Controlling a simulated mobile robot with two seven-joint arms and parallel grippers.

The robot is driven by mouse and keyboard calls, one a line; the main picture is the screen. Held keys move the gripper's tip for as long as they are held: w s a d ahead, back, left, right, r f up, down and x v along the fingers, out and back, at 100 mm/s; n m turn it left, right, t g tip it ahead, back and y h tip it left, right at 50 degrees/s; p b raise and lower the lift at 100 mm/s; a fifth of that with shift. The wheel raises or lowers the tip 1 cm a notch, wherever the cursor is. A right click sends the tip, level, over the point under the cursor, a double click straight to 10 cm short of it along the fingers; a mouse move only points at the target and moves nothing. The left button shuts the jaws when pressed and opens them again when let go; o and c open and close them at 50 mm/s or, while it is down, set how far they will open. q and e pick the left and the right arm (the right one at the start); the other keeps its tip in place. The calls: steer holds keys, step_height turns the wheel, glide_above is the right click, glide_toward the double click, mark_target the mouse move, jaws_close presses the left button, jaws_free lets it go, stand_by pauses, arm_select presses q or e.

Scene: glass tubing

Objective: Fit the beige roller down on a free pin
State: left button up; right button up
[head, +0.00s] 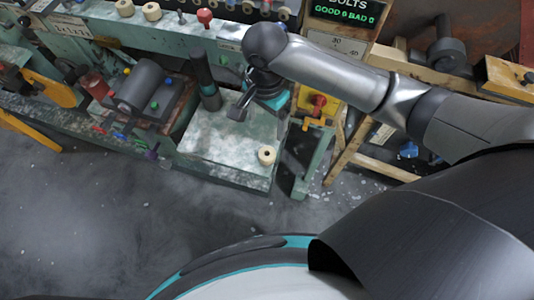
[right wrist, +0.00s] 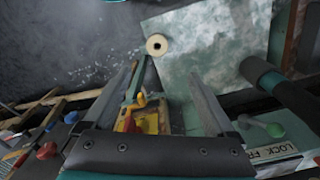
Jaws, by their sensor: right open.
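The beige roller (head: 266,155) stands on the front right part of a pale, worn plate (head: 215,150). In the right wrist view the roller (right wrist: 156,44) shows its dark central hole and lies beyond the fingertips. My right gripper (head: 242,107) is above the plate, behind and left of the roller. Its two fingers (right wrist: 170,75) are apart with nothing between them. Beige rollers (head: 152,11) sit along the green rail at the back. A small bare pin (head: 181,17) seems to stand between them and a red knob. My left gripper is out of view.
A dark post with a green band (head: 205,80) rises at the plate's back left. A dark cylinder block (head: 140,85) stands further left. A yellow box with a red knob (head: 318,105) is right of the plate. Bare floor (head: 90,210) lies in front.

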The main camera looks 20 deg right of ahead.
steer(key=b, duration=0.3)
glide_above(267, 152)
step_height(267, 152, down, 9)
steer(key=shift+a+f, duration=0.15)
steer(key=f+b, duration=0.1)
steer(key=f, duration=0.2)
steer(key=f+b, duration=0.1)
steer(key=f, duration=0.1)
steer(key=shift+s+b, duration=0.35)
steer(key=c, duration=1.4)
jaws_close()
steer(key=shift+r, duration=0.1)
